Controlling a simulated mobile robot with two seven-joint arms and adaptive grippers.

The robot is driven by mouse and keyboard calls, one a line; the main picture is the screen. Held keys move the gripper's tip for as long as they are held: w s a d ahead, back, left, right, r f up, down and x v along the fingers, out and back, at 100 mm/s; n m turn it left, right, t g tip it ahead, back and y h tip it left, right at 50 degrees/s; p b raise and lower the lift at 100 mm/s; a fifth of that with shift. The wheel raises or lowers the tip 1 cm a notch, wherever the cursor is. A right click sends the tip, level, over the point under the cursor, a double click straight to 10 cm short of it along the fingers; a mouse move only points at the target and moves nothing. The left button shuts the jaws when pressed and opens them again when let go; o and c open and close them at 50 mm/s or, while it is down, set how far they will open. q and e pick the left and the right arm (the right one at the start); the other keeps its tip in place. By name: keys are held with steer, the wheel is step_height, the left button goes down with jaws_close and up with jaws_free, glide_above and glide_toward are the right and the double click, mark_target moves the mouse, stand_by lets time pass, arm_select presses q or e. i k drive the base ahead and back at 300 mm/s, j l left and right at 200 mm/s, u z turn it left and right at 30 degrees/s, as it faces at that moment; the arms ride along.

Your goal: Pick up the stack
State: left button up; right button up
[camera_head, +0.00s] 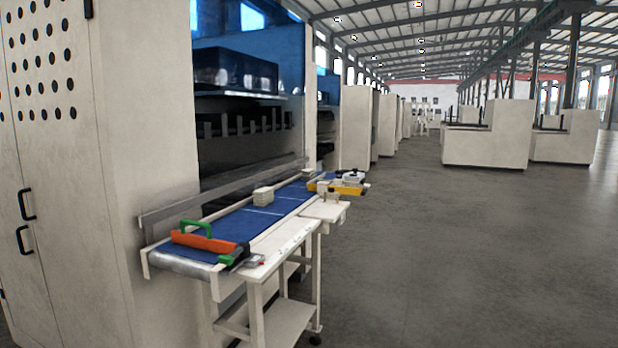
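A small cream-coloured stack (263,195) sits on the blue conveyor belt (233,224), about midway along it. Its layers are too small to make out clearly. Neither of my grippers shows in the head view, and nothing is seen touching the stack. The conveyor stands some way ahead, left of the picture's middle.
An orange and green tool (205,241) lies at the belt's near end. A yellow and white device (345,184) is at the far end, beside a small white side table (325,210). A tall cabinet (60,180) stands left. Open grey floor (460,260) lies right.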

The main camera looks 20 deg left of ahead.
mark_target(308, 174)
steer(key=i+l+z, duration=0.1)
steer(key=i+z, duration=0.2)
steer(key=i, duration=0.6)
steer(key=i+l, duration=0.1)
steer(key=i, duration=1.4)
steer(key=i+l+u, duration=0.1)
steer(key=i+u, duration=0.4)
steer(key=i+l+u, duration=0.25)
steer(key=i+u, duration=0.2)
steer(key=i+l, duration=0.05)
steer(key=i, duration=0.05)
